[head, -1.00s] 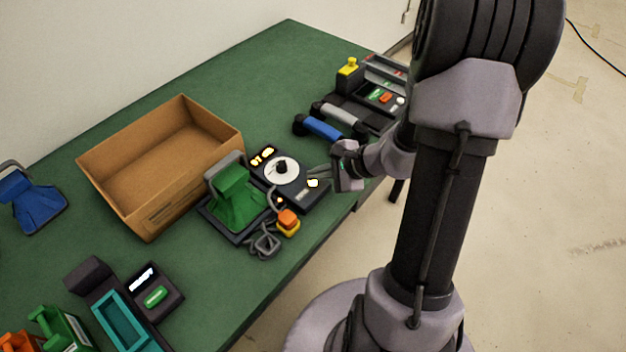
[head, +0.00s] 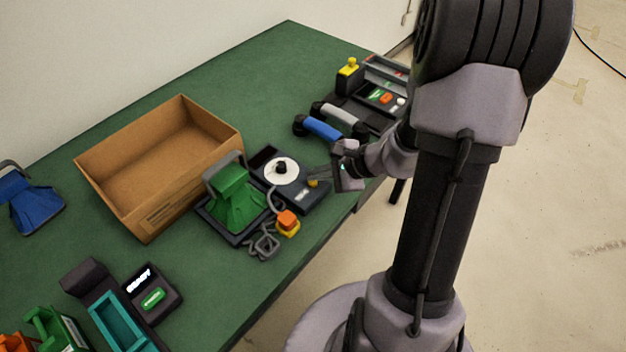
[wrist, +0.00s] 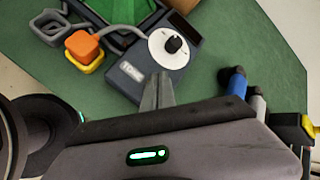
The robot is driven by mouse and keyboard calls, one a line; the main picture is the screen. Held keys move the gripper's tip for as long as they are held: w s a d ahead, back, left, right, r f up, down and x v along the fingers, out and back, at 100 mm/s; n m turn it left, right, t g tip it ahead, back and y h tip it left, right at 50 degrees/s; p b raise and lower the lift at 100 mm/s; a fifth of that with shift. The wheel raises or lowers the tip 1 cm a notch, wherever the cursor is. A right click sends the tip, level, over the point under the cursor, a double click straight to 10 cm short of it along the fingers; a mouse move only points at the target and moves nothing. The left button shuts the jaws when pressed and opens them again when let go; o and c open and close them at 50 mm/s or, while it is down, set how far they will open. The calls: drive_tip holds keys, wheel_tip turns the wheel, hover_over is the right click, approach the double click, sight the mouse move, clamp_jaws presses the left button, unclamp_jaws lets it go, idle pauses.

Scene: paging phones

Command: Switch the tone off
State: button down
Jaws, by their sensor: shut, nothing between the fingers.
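The tone unit is a dark box (head: 308,199) with a white round dial and black knob (head: 281,168); it also shows in the wrist view (wrist: 126,73) with its dial (wrist: 170,47). Its small display (head: 262,157) is dark. A small yellow button (head: 313,183) on its near right part is unlit. My gripper (head: 318,173) is shut and empty, with its fingertips over the right part of the box, close to the button. In the wrist view the shut fingers (wrist: 157,92) hide the button. I cannot tell whether they touch it.
A green handset stand (head: 236,190) stands left of the box, with an orange and yellow piece (head: 288,221) in front. Blue (head: 322,129) and grey handsets lie behind my gripper. A cardboard box (head: 160,160) stands at the back left. Bare green table lies at the back.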

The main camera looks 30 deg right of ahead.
sight(316, 184)
wheel_tip(316, 184, up, 6)
drive_tip(key=p, duration=0.4)
idle(0.3)
drive_tip(key=s+a+r+n+g, duration=0.2)
drive_tip(key=s+a+r+n, duration=0.2)
drive_tip(key=a+r+n, duration=0.3)
drive_tip(key=s+a+r+n+g, duration=0.1)
drive_tip(key=s+a+r+n, duration=0.35)
drive_tip(key=a+r, duration=0.4)
drive_tip(key=s+a+r+n+t+h, duration=0.1)
drive_tip(key=s+n, duration=0.3)
drive_tip(key=s, duration=0.4)
drive_tip(key=shift+a+r+n+h, duration=0.15)
drive_tip(key=shift+r+n+h, duration=0.2)
drive_tip(key=shift+r+h, duration=0.45)
